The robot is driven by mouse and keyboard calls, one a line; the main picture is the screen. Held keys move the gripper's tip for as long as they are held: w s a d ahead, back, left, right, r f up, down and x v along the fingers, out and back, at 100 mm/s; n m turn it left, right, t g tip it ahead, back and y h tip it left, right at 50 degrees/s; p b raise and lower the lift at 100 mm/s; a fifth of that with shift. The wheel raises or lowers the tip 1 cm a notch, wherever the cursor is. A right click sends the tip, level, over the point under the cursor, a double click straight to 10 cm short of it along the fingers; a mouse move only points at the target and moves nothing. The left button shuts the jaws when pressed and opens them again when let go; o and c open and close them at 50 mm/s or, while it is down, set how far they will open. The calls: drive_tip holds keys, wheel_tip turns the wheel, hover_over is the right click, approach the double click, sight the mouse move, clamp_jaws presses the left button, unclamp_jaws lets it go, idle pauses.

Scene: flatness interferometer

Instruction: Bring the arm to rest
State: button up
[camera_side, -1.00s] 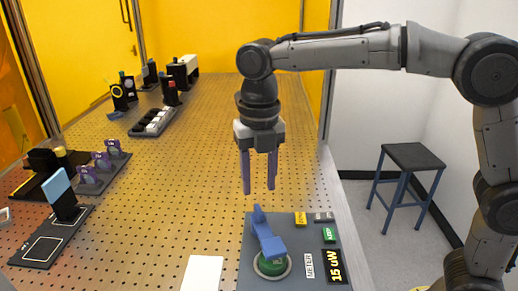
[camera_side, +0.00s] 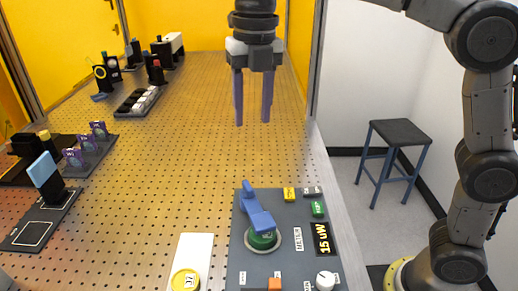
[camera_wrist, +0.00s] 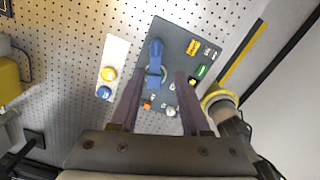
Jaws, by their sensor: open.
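My gripper (camera_side: 252,122) hangs above the perforated bench, pointing straight down. Its two purple fingers are apart with nothing between them. It is well above and beyond the grey control panel (camera_side: 240,240) in the side view. In the wrist view the fingers of my gripper (camera_wrist: 150,128) frame the lower part of the panel (camera_wrist: 180,42) far below. A blue lever (camera_side: 257,212) sits over a green round base (camera_side: 262,240) on the panel, and the lever also shows in the wrist view (camera_wrist: 154,75). The fingers touch nothing.
A white plate (camera_side: 195,250) with a yellow round piece (camera_side: 185,281) lies left of the panel. Optical mounts (camera_side: 155,70) and a tray (camera_side: 137,102) stand at the back left. A blue-framed holder (camera_side: 45,175) stands at left. A stool (camera_side: 400,133) is beyond the bench's right edge.

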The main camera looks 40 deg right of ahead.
drive_tip(key=s+d+r+m+t, duration=0.1)
drive_tip(key=s+d+m+t, duration=0.2)
drive_tip(key=s+d+m, duration=0.7)
drive_tip(key=s+d+f+m+t, duration=0.1)
drive_tip(key=s+f+m, duration=0.4)
drive_tip(key=m, duration=0.5)
drive_tip(key=s+d+f+m+t, duration=0.1)
drive_tip(key=s+d+f+m, duration=0.2)
drive_tip(key=s+f+m, duration=0.2)
wheel_tip(320, 180, down, 3)
drive_tip(key=m, duration=0.5)
drive_tip(key=shift+s+m, duration=0.35)
drive_tip(key=shift+m, duration=0.05)
